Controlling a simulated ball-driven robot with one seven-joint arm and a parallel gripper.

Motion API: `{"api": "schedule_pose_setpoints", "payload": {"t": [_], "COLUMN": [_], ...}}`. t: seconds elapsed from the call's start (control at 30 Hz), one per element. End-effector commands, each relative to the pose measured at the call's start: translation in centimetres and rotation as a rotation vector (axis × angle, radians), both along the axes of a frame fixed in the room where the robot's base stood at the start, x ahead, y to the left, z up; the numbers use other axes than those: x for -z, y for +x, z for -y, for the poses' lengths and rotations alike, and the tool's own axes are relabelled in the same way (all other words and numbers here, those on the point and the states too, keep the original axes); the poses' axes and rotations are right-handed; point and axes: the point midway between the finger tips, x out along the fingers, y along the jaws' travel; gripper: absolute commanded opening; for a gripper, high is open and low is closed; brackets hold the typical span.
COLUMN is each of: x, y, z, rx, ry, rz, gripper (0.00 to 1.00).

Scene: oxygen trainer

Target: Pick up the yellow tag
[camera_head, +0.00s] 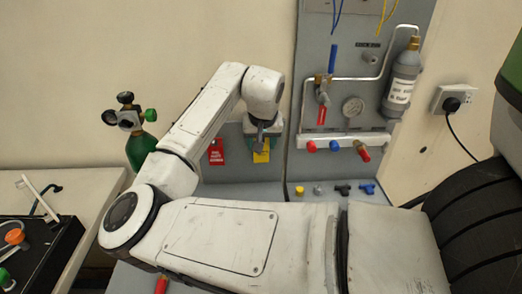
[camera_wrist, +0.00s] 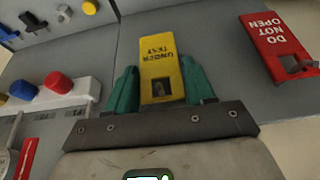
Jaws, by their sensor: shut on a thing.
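The yellow tag (camera_wrist: 158,58) with the words "UNDER TEST" sits between the two green fingers of my gripper (camera_wrist: 161,88) in the wrist view. The fingers are shut on its sides near the end with the hole. In the head view the yellow tag (camera_head: 262,154) shows partly below my gripper (camera_head: 260,145), in front of the grey panel. I cannot tell whether the tag still touches the panel.
A red "DO NOT OPEN" tag (camera_wrist: 278,45) is beside the yellow one, apart from my gripper. Several small knobs lie on the grey ledge, including a yellow one (camera_head: 299,191). A gauge (camera_head: 352,107) and a grey cylinder (camera_head: 401,82) are on the right panel. A green cylinder (camera_head: 140,148) stands left.

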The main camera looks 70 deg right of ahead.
Motion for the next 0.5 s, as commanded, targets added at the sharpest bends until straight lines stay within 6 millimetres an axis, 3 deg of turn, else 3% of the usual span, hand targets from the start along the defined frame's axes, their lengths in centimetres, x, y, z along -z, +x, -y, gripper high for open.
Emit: {"api": "schedule_pose_setpoints", "payload": {"t": [0.2,0.5], "x": [-0.01,-0.36], "y": [0.00,-0.01], "z": [0.00,0.04], "rx": [0.000,0.000], "ry": [0.000,-0.001], "rz": [0.000,0.000], "gripper": [0.20,0.20]}}
